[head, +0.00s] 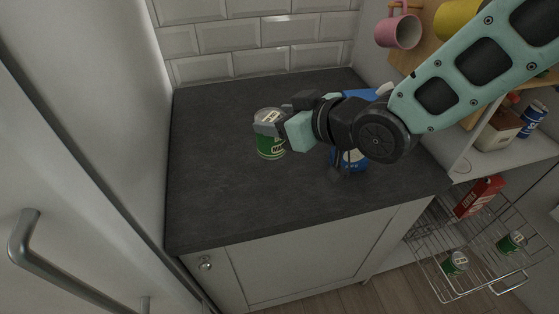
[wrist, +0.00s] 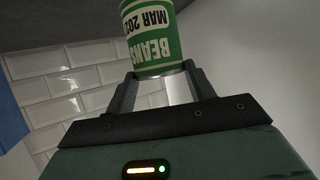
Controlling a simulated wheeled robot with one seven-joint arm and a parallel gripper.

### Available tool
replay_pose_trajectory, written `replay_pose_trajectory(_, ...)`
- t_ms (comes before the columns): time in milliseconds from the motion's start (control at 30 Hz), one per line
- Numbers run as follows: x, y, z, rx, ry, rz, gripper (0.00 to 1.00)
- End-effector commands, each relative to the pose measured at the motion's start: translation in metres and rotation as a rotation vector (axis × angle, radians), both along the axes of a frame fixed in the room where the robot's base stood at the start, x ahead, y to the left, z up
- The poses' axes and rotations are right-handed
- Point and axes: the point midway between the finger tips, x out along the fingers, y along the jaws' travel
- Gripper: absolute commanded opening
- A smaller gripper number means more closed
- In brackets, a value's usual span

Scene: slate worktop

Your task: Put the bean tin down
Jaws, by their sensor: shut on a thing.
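The bean tin (head: 271,147) is green with a white date label and shows over the slate worktop (head: 215,180) in the head view. It looks upright; I cannot tell whether its base touches the worktop. In the wrist view the tin (wrist: 150,42) appears upside down, with "BEANS" and a date readable, and its far end is cut off by the frame. My gripper (head: 269,127) is shut on the tin, with one finger on each side of it in the wrist view (wrist: 162,80).
A blue item (head: 350,160) stands on the worktop, partly hidden by my arm. Another blue thing (head: 360,94) shows behind the arm. A tiled wall (head: 230,38) bounds the back. The worktop's left and front are clear. A wire basket (head: 470,250) hangs lower right.

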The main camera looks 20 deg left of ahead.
Motion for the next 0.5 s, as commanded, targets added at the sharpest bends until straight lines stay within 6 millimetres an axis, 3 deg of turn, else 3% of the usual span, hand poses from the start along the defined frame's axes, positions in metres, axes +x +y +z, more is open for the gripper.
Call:
replay_pose_trajectory(200, -0.001, 0.000, -0.037, -0.002, 0.005, 0.002, 0.22)
replay_pose_trajectory(500, -0.001, 0.000, -0.067, -0.002, 0.003, 0.000, 0.22)
